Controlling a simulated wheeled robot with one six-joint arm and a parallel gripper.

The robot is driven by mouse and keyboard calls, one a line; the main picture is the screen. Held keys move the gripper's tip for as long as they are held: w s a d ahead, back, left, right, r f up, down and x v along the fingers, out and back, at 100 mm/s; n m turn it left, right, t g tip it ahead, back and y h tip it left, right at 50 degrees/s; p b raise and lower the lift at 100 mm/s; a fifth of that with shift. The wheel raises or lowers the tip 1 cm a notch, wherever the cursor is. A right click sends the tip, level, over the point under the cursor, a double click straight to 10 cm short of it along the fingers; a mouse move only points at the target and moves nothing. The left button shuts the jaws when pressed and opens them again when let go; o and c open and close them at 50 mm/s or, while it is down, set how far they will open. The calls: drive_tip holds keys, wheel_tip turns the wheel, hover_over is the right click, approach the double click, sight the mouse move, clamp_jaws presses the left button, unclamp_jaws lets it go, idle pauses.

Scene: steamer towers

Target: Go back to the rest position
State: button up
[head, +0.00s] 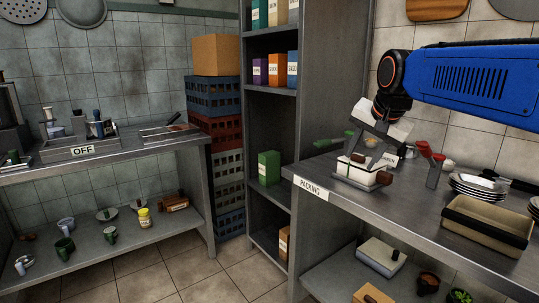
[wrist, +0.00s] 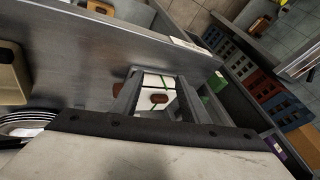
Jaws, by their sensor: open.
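A white box (head: 352,181) with a brown patch stands on the steel counter labelled PACKING (head: 311,188). In the wrist view the white box (wrist: 155,82) shows green string around it. My gripper (head: 368,150) hangs from the blue arm, pointing down just above the box. In the wrist view my gripper (wrist: 158,98) is open, with a finger on each side of the box in the picture. I cannot tell whether either finger touches the box.
A stack of plates (head: 478,187) and a beige tray (head: 488,226) stand right of the box. A shelf unit (head: 271,120) with cartons rises behind the counter's left end. Stacked crates (head: 215,130) and a bench labelled OFF (head: 130,146) lie further left. Floor (head: 185,270) is clear between.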

drive_tip(key=s+d+f+n, duration=0.2)
drive_tip(key=s+f+n, duration=0.1)
drive_tip(key=s+f, duration=0.9)
drive_tip(key=s+d+f+n+g, duration=0.1)
drive_tip(key=s+f+n, duration=0.3)
drive_tip(key=s+f, duration=0.8)
drive_tip(key=s, duration=0.4)
drive_tip(key=shift+s+d+n+g+h, duration=0.15)
drive_tip(key=shift+d+n+g+h, duration=0.15)
drive_tip(key=shift+d, duration=0.1)
drive_tip(key=shift+r, duration=0.1)
